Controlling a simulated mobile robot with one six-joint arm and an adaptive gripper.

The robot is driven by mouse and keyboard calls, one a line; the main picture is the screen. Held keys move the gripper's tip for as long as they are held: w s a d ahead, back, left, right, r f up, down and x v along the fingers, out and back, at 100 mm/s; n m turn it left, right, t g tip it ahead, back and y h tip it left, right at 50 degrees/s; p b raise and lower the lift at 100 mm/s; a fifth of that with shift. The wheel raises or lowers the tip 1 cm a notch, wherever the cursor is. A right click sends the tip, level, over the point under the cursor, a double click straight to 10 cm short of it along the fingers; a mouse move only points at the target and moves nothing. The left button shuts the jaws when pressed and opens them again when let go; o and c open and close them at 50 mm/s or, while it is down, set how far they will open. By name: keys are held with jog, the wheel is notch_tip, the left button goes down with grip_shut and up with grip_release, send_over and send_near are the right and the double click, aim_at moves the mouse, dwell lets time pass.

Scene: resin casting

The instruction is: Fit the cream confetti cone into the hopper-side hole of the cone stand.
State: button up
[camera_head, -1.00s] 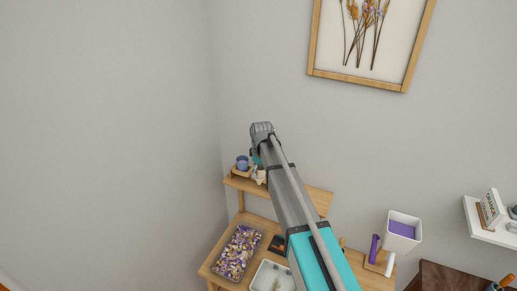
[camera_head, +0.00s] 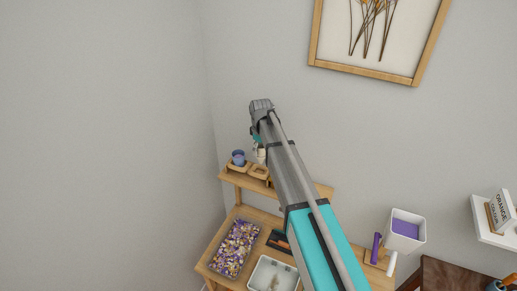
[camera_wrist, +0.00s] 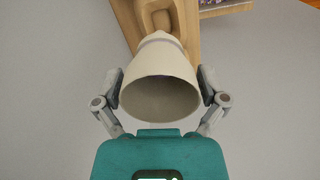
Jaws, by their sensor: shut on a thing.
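The cream confetti cone (camera_wrist: 160,90) is between the two fingers of my gripper (camera_wrist: 161,92) in the wrist view, with its wide open end toward the camera. My gripper (camera_head: 258,143) is shut on the cone, which also shows as a small cream shape (camera_head: 261,157) above the upper shelf in the head view. A small wooden stand (camera_head: 370,263), apparently the cone stand, is at the right of the table, with a purple cone (camera_head: 376,246) standing at it. The white hopper (camera_head: 407,241) with purple fill is beside it. My arm partly hides the table; the stand's holes are not clear.
The upper shelf (camera_head: 229,177) carries a blue cup (camera_head: 238,157) in a wooden holder and an empty-looking wooden holder (camera_head: 258,172). Below are a clear bin of confetti (camera_head: 236,248), a dark tray (camera_head: 279,241) and a white tub (camera_head: 272,274). A white wall shelf (camera_head: 490,228) is at right.

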aim_at(259, 156)
jog(key=shift+a, duration=0.3)
jog(key=shift+f, duration=0.1)
jog(key=shift+f+b, duration=2)
jog(key=shift+b, duration=0.1)
jog(key=shift+c, duration=0.3)
jog(key=shift+w+a, duration=0.1)
jog(key=shift+w, duration=0.05)
jog(key=shift+f+b, duration=2.3)
jog(key=shift+f, duration=0.05)
dwell(0.5)
jog(key=o, duration=1)
